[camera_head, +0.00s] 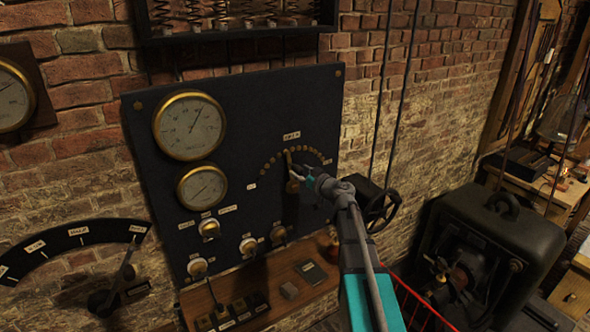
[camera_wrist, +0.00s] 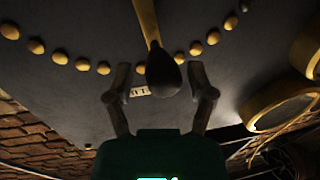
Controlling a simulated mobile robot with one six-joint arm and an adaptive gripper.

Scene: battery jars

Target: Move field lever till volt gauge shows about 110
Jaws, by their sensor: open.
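The dark panel (camera_head: 265,100) on the brick wall carries an upper brass-rimmed gauge (camera_head: 189,126), its needle pointing up and right, and a lower one (camera_head: 202,187). Their lettering is too small to read, so I cannot tell which is the volt gauge. An arc of brass studs (camera_head: 323,155) lies right of the gauges. The lever is a brass arm (camera_wrist: 147,22) ending in a dark knob (camera_wrist: 163,72). My gripper (camera_wrist: 161,93) is open, with one finger on each side of the knob and a visible gap to both. In the head view my gripper (camera_head: 299,175) partly hides the lever.
Several small switches (camera_head: 209,228) sit low on the panel above a wooden shelf (camera_head: 325,282). A dark handwheel (camera_head: 381,211) is just right of my arm. A large dark machine (camera_head: 490,245) stands at right. A lever with a labelled arc scale (camera_head: 83,231) is at left.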

